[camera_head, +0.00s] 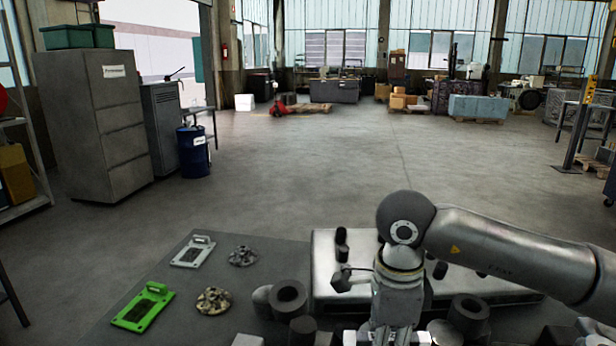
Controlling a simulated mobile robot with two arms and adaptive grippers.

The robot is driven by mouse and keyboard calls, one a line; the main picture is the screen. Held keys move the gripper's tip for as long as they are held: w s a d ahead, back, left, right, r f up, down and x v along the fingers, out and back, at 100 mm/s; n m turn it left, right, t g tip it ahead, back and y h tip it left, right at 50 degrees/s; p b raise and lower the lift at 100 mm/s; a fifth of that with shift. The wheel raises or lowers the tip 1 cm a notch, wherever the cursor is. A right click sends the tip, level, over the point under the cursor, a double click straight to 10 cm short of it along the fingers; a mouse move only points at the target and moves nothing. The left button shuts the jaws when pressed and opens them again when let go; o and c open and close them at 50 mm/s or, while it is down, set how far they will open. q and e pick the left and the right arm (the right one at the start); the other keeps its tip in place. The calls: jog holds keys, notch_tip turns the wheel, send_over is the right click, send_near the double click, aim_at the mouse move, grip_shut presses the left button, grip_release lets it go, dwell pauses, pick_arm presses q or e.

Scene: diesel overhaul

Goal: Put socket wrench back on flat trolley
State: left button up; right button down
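My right arm comes in from the right, bends at a round joint and points down at the bottom centre. Its gripper end (395,325) is cut by the lower picture edge, and I cannot see whether its fingers are open or shut. My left gripper is not in view. A small dark grey tool-like piece (342,281) with a short bar shows just left of my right wrist; I cannot tell whether it is the socket wrench. No socket wrench is clearly recognisable. A flat dark grey surface (215,262) at the lower left may be the flat trolley.
On the flat surface lie a green plate (143,308), a pale plate (193,251) and two round toothed parts (242,256) (213,301). A metal block (325,257) and dark cylindrical parts (288,299) crowd the bottom centre. A cabinet (100,125) and blue drum (194,152) stand left. The middle floor is clear.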

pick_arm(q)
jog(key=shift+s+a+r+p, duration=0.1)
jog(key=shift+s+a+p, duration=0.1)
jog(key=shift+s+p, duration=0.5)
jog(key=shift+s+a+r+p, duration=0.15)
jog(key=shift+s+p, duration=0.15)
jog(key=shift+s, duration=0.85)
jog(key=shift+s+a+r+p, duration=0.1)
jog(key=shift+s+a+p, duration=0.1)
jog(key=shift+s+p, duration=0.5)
pick_arm(e)
jog(key=s+d+f+n, duration=0.6)
jog(key=s+n, duration=0.3)
jog(key=n, duration=0.9)
jog(key=shift+d+f+n, duration=0.3)
jog(key=shift+d+f, duration=0.05)
jog(key=shift+d, duration=0.1)
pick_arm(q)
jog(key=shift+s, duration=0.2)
